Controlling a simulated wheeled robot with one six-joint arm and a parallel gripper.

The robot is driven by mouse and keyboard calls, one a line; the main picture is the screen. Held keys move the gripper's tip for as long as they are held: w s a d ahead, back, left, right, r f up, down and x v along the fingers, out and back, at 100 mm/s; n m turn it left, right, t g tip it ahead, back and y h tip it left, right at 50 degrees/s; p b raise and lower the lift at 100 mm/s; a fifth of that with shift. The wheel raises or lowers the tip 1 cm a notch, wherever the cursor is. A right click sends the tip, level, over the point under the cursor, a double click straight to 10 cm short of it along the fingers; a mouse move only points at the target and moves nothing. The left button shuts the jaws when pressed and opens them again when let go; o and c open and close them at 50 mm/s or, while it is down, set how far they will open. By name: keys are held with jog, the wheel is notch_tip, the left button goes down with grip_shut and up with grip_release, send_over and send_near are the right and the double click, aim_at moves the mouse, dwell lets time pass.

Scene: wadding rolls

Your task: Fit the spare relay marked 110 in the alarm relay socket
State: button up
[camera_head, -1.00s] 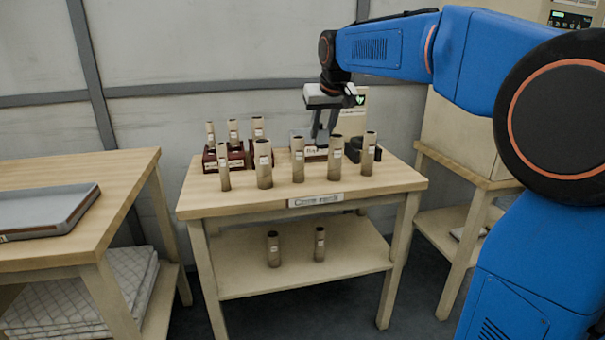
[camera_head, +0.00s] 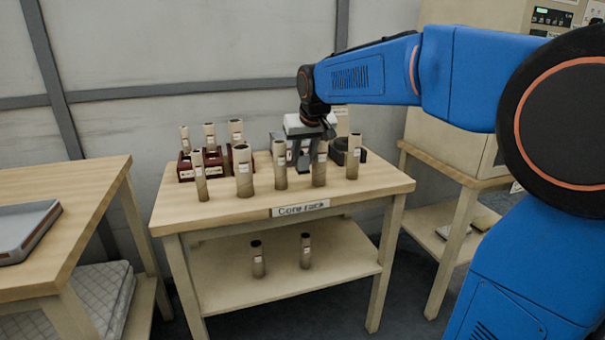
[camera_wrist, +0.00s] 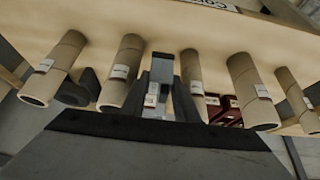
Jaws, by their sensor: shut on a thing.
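My gripper (camera_head: 303,160) is low over the core rack table (camera_head: 235,208), behind the front row of cardboard cores. In the wrist view its fingers (camera_wrist: 163,92) are shut on a small pale block (camera_wrist: 153,100) with light labels. I cannot read a 110 on it, so I cannot tell whether it is the spare relay. In the head view the block is hidden by the gripper and cores. No relay socket can be made out. A grey cabinet with a lit green display (camera_head: 548,17) stands at the upper right.
Several cardboard cores (camera_head: 244,175) stand close around my gripper. More stand in dark red holders (camera_head: 186,168) at the left. A dark round object (camera_head: 340,152) sits right of my gripper. Two cores (camera_head: 258,260) stand on the lower shelf. A grey tray (camera_head: 30,235) lies on the left table.

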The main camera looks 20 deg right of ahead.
aim_at(303, 173)
jog(key=shift+f, duration=2.75)
jog(key=shift+f, duration=0.1)
jog(key=o, duration=0.9)
